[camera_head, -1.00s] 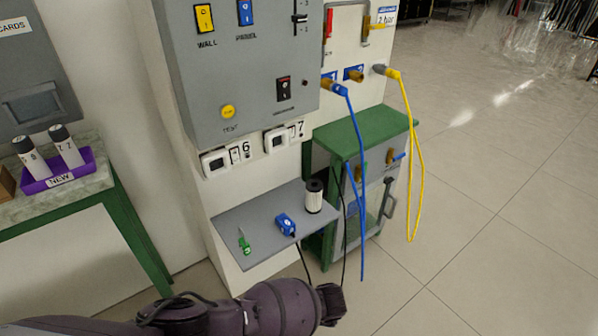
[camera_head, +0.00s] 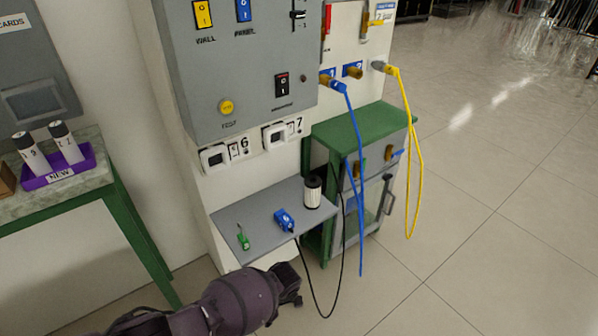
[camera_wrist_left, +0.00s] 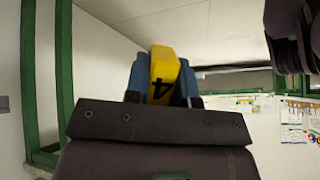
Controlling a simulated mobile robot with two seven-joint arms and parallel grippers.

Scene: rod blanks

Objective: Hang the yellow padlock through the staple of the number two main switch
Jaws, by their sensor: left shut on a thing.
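A yellow block marked 4 (camera_wrist_left: 161,72), which looks like the padlock body, is held in the left wrist view. My left gripper (camera_wrist_left: 161,84) is shut on it, with a blue-grey finger on each side. No shackle can be made out. In the head view my left arm (camera_head: 235,302) comes in at the bottom, below the grey shelf; its jaws and the padlock cannot be made out there. The grey switch cabinet (camera_head: 245,70) stands above the shelf. I cannot make out a number two main switch or its staple. My right gripper is not in view.
The grey shelf (camera_head: 255,238) carries a green tool (camera_head: 243,240), a blue device (camera_head: 284,219) and a white-and-black cylinder (camera_head: 313,191). Blue (camera_head: 361,200) and yellow (camera_head: 416,170) hoses hang at the right. A purple tray (camera_head: 60,170) sits on the left bench. The right floor is clear.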

